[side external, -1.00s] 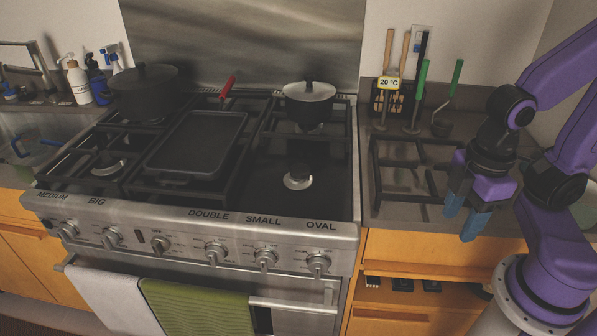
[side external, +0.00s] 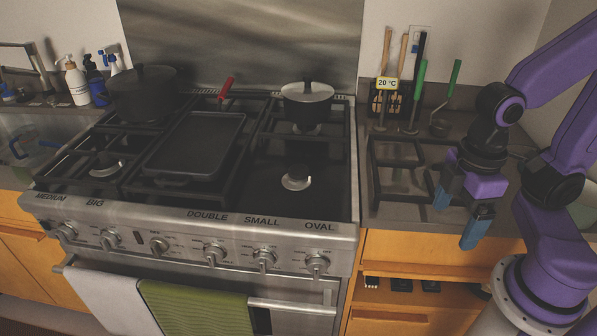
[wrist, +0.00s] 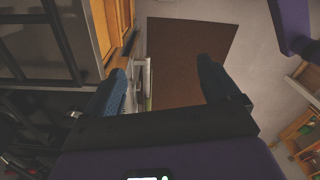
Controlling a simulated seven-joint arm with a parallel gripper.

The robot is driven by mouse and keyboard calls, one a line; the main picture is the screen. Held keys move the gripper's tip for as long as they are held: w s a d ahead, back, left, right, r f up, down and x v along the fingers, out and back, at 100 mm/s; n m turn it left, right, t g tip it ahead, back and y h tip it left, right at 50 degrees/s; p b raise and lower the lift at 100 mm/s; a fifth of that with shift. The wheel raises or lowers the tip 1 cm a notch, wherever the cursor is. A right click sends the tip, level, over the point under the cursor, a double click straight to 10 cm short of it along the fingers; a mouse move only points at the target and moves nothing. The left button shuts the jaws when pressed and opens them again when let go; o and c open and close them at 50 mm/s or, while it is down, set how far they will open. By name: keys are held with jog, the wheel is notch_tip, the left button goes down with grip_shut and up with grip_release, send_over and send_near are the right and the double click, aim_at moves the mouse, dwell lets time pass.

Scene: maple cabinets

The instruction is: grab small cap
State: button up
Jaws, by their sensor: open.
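No separate part that I can clearly pick out as the small cap shows. Above the front "SMALL" lettering, a round burner (side external: 297,179) with a pale ring and a darker centre stands bare on the right part of the stove top. My gripper (side external: 460,212) is open and empty above the counter right of the stove, its blue fingers pointing down. It is well to the right of that burner. In the wrist view the two fingers (wrist: 162,86) are spread, with the floor and a brown mat beyond them.
A removed black grate (side external: 408,192) lies on the counter beside my gripper. A lidded pot (side external: 308,106) stands behind the bare burner, and a griddle (side external: 197,146) lies left of it. Utensils (side external: 414,98) stand at the counter's back.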

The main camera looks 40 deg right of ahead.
jog(key=w+a+m+g+y, duration=0.1)
jog(key=w+a+m+g, duration=0.35)
jog(key=w+m, duration=0.5)
jog(key=m+t+y, duration=0.5)
jog(key=m+y, duration=0.7)
jog(key=m, duration=0.8)
send_near(301, 168)
jog(key=shift+g, duration=0.25)
jog(key=x, duration=0.8)
jog(key=shift+w, duration=0.2)
jog(key=shift+c, duration=0.3)
jog(key=c, duration=1.1)
jog(key=shift+c, duration=0.2)
